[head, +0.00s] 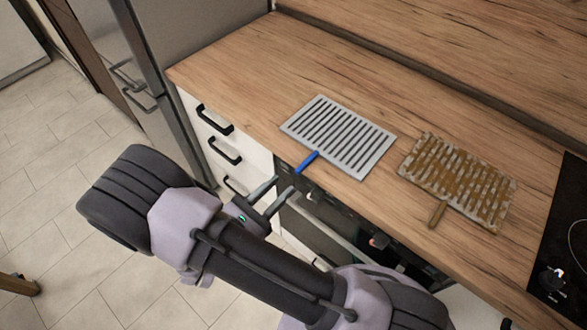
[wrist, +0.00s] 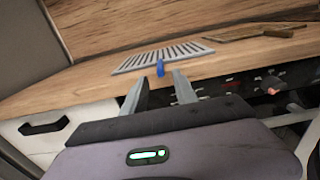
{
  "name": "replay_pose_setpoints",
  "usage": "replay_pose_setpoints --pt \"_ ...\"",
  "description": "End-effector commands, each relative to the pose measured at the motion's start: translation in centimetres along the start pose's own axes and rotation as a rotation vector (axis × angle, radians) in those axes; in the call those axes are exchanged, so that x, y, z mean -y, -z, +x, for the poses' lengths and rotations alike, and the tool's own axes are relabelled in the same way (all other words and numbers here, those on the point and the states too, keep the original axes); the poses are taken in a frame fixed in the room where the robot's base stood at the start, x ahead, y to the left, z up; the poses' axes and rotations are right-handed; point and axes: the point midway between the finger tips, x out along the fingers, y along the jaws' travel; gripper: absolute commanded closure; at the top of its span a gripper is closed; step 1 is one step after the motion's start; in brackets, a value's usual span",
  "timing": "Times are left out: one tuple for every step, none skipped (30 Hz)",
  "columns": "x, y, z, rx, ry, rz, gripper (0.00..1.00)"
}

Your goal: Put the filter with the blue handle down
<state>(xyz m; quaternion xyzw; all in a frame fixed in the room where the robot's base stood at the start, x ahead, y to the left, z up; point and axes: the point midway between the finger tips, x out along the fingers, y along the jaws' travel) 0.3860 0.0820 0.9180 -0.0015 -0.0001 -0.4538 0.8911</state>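The filter with the blue handle (head: 338,137), a grey slotted plate, lies flat on the wooden worktop (head: 250,82) near its front edge. Its blue handle (head: 307,162) points toward me and reaches the front edge. The filter (wrist: 150,58) and its handle (wrist: 160,68) also show in the wrist view. My gripper (head: 284,186) is open and empty, just in front of the worktop edge. In the wrist view its fingertips (wrist: 160,77) stand apart, with the handle beyond and between them. They appear clear of the handle.
A brown, greasy filter (head: 459,182) with a brown handle lies on the worktop to the right. A black hob (head: 562,240) is at the far right. White drawers with black handles (head: 224,151) and an oven front are below the edge. The worktop's left part is clear.

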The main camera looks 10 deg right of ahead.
Motion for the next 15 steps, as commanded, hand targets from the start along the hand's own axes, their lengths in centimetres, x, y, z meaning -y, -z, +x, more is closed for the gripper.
replay_pose_setpoints --pt "-0.1 -0.2 -0.7 0.0 -0.004 0.001 0.66" --pt "-0.1 -0.2 -1.1 0.0 -0.002 0.002 0.66" --pt "-0.1 -0.1 -1.4 0.0 -0.002 0.002 0.66" --pt "0.0 -0.2 -1.6 -0.002 0.003 0.005 0.66" --pt "0.1 -0.5 -1.5 -0.009 0.019 0.015 0.66" --pt "0.6 -1.1 -1.2 -0.028 0.059 0.041 0.66" --pt "1.1 -2.0 -0.7 -0.052 0.109 0.073 0.66" --pt "1.9 -3.0 0.0 -0.084 0.175 0.118 0.66" --pt "3.4 -4.6 0.9 -0.138 0.284 0.196 0.66" --pt "4.8 -5.9 1.5 -0.185 0.38 0.269 0.66" --pt "6.4 -7.1 2.0 -0.237 0.482 0.35 0.66" --pt "8.5 -8.5 2.3 -0.308 0.622 0.468 0.66" --pt "10.0 -9.4 2.2 -0.363 0.724 0.564 0.66" --pt "11.4 -10.2 2.0 -0.417 0.828 0.667 0.66" --pt "13.0 -11.2 1.4 -0.49 0.964 0.817 0.66"
